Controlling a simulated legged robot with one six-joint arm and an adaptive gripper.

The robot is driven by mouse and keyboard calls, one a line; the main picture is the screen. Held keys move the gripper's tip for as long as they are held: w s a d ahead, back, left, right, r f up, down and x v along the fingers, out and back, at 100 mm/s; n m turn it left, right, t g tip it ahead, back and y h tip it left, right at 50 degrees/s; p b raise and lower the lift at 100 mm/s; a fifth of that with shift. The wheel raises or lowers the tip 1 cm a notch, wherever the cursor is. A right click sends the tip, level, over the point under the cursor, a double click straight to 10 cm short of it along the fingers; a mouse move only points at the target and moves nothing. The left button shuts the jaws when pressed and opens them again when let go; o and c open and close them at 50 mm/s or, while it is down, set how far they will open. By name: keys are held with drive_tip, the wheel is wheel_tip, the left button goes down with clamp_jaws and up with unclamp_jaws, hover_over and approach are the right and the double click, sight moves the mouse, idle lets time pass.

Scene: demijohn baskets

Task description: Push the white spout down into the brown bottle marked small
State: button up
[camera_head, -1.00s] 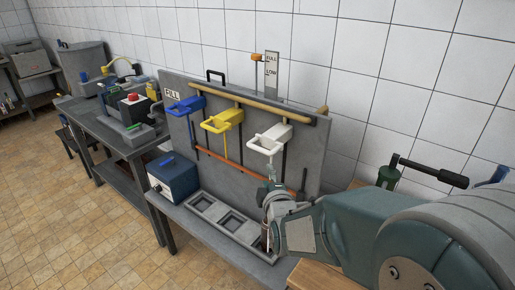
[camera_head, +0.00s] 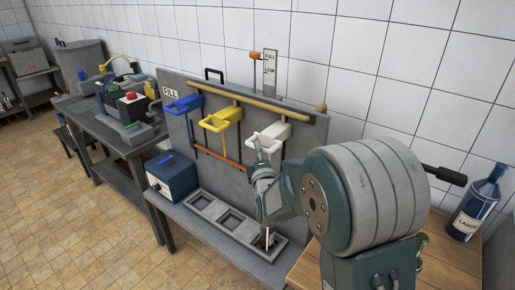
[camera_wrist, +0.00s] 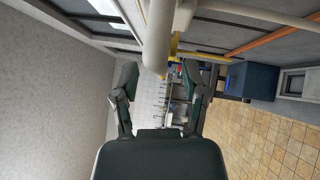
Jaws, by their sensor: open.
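The white spout (camera_head: 268,136) sticks out from the grey fill panel (camera_head: 200,165), the rightmost of three coloured spouts. My gripper (camera_head: 260,148) is open, close to the spout's front end in the head view. In the wrist view a white tube (camera_wrist: 157,42) comes down from the top to the gap between the open fingertips (camera_wrist: 160,76). I cannot tell whether they touch. A dark brown bottle (camera_head: 267,240) with a white label stands in the right tray slot below, partly hidden by my arm. Its label is too small to read.
Yellow (camera_head: 220,118) and blue (camera_head: 184,104) spouts sit left of the white one. The grey tray (camera_head: 202,207) has empty slots at left and middle. A blue box (camera_head: 171,176) is beside it. A blue bottle marked LARGE (camera_head: 474,205) stands on a wooden top at right.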

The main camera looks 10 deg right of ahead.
drive_tip(key=shift+w+r, duration=0.2)
drive_tip(key=shift+w, duration=0.75)
clamp_jaws()
wheel_tip(320, 180, down, 22)
drive_tip(key=shift+f, duration=0.25)
drive_tip(key=shift+s+f, duration=0.1)
drive_tip(key=shift+s, duration=0.05)
unclamp_jaws()
drive_tip(key=shift+f, duration=0.1)
